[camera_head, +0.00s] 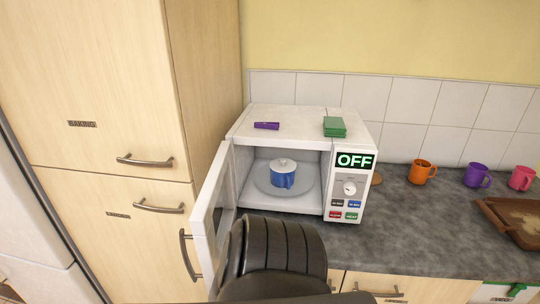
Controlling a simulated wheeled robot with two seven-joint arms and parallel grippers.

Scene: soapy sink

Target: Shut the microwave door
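The white microwave (340,135) stands on the grey counter with its door (203,232) wide open. The door is swung out to the left and toward me, hinged at the left side. A curved grey handle (187,255) shows along the door's outer side. Inside, a blue pot with a white lid (284,178) sits on the round turntable plate (262,186). The display reads OFF. Neither gripper is visible. A black ribbed part of mine rises at the bottom middle and hides the lower right of the door and some counter front.
A purple item (267,126) and a green stack (334,127) lie on top of the microwave. Orange (421,173), purple (476,175) and pink (521,178) mugs stand to the right, near a brown tray (506,221). A tall wooden cabinet (110,130) borders the left.

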